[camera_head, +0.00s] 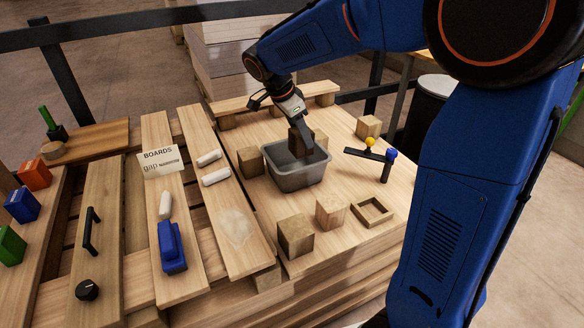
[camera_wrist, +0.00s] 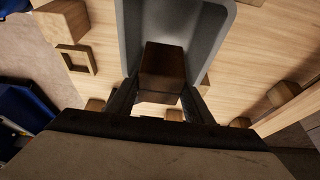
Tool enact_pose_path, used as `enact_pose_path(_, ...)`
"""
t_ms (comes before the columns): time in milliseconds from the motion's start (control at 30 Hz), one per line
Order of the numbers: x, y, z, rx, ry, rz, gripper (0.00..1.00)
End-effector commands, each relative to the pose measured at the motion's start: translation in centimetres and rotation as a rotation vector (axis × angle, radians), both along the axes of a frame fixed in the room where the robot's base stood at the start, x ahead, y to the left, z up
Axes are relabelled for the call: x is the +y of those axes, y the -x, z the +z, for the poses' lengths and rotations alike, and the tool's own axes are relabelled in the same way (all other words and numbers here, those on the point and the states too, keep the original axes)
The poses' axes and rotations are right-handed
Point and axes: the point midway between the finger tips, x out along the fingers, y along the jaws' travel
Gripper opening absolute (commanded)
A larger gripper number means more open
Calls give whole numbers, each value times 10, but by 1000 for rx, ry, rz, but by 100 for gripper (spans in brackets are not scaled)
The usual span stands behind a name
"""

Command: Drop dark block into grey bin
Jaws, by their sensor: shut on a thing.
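The grey bin (camera_head: 296,177) stands on the pale wooden board at the middle of the head view. Its inner wall and rim also show in the wrist view (camera_wrist: 226,18). My gripper (camera_head: 298,128) points down over the bin's back part, shut on the dark block (camera_head: 297,143). In the wrist view the dark block (camera_wrist: 162,68) sits between the two fingers, with the bin beyond it. The block's lower end is at about the height of the bin's rim in the head view; I cannot tell how far it reaches inside.
Wooden blocks stand around the bin: one to the left (camera_head: 250,160), one at the back right (camera_head: 368,127), two in front (camera_head: 295,236). A square wooden frame (camera_head: 371,211) lies front right.

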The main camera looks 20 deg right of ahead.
Motion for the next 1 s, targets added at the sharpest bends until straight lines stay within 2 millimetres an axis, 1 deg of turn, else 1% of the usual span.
enact_pose_path(100, 0, 0, -13, 1, 0, 1, 21)
enact_pose_path(300, 0, 0, -26, 0, 0, 1, 21)
enact_pose_path(433, 0, 0, -30, -1, 0, 1, 21)
enact_pose_path(700, 0, 0, -30, -1, 0, 0, 21)
enact_pose_path(733, 0, 0, -30, -1, 0, 0, 54)
enact_pose_path(800, 0, 0, -30, -1, 0, 0, 68)
enact_pose_path(1000, 0, 0, -30, -1, 0, 0, 68)
